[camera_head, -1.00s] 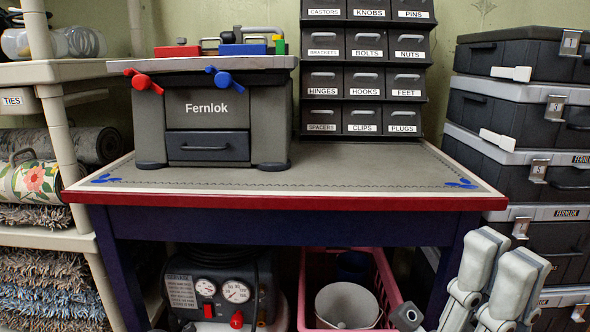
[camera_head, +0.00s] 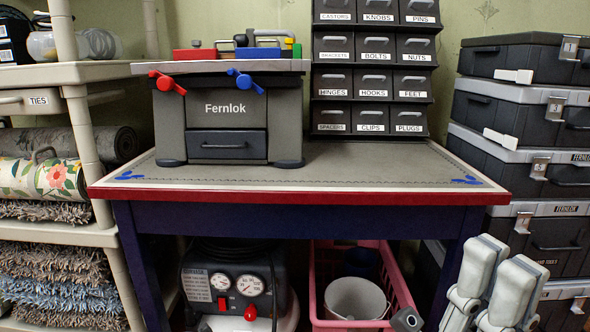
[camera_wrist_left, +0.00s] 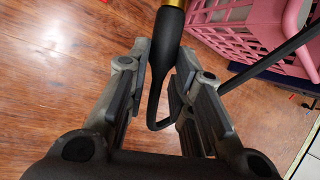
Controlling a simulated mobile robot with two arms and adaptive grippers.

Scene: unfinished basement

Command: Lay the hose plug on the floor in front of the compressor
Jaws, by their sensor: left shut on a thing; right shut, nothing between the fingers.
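The compressor (camera_head: 240,287) stands under the workbench in the head view, with two round gauges and red controls on its front. The hose plug (camera_wrist_left: 165,55) shows in the left wrist view as a black tapered body with a brass-coloured collar at the top edge. My left gripper (camera_wrist_left: 158,70) is shut on it, above the wooden floor. A black hose bends away from its lower end. The left gripper is not in the head view. My right gripper (camera_head: 490,290) is at the lower right of the head view, shut and empty, in front of the dark cases.
A pink crate (camera_head: 320,275) with a white bucket (camera_head: 355,299) stands right of the compressor. The workbench (camera_head: 300,197) spans above them. Shelves with rugs (camera_head: 52,268) are at left, stacked cases (camera_head: 520,150) at right. Bare wooden floor (camera_wrist_left: 60,60) shows in the wrist view.

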